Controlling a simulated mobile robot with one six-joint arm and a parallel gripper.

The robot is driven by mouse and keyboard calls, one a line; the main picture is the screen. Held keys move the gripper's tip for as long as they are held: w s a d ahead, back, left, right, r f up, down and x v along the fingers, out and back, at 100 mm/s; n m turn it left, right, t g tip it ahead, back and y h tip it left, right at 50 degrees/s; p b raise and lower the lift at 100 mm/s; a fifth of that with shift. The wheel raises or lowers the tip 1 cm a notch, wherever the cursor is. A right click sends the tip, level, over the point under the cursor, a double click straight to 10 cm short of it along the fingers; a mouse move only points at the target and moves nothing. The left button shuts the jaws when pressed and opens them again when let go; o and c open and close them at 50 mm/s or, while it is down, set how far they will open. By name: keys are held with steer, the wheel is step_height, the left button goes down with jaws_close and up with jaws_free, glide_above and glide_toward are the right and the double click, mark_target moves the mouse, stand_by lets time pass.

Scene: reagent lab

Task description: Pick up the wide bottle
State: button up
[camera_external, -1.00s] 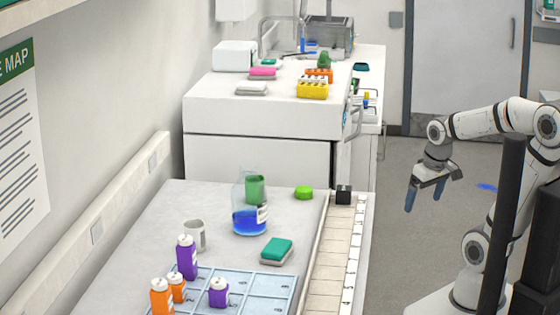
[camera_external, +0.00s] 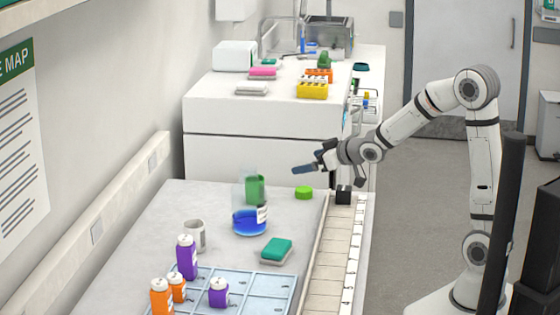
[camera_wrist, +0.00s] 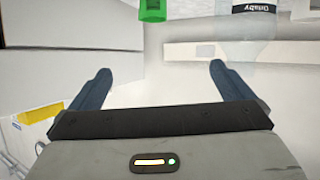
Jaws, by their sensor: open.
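A wide clear bottle (camera_external: 249,222) with blue liquid and a white label stands upright on the near bench. In the wrist view the clear bottle (camera_wrist: 253,22) shows at the upper right, cut off, with its label upside down. A green cylinder (camera_external: 255,189) appears behind or through its upper part; it also shows in the wrist view (camera_wrist: 153,10). My gripper (camera_external: 308,167) is above the bench's far right part, right of the bottle and apart from it. In the wrist view the two blue fingers (camera_wrist: 160,71) are spread, with nothing between them.
A green cap (camera_external: 304,192) and black block (camera_external: 343,194) lie near my gripper. A white mug (camera_external: 195,236), green-topped sponge (camera_external: 277,250) and gridded tray (camera_external: 256,281) with purple and orange bottles are nearer. A yellow rack (camera_external: 312,90) sits on the higher counter behind.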

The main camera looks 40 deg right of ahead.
steer(key=w+a+n+y, duration=0.2)
steer(key=w+a+y, duration=0.15)
steer(key=a, duration=0.45)
steer(key=n+y, duration=0.2)
steer(key=y, duration=0.3)
glide_above(265, 190)
steer(key=shift+f, duration=0.45)
step_height(265, 190, down, 6)
steer(key=shift+r+p, duration=0.15)
steer(key=shift+p, duration=0.25)
steer(key=shift+f+p+x, duration=0.2)
steer(key=shift+p+x, duration=0.15)
steer(key=shift+x, duration=0.9)
steer(key=shift+f+p+x, duration=0.2)
steer(key=shift+p+x, duration=0.1)
steer(key=shift+x, duration=0.9)
steer(key=shift+w, duration=0.1)
steer(key=c, duration=1.1)
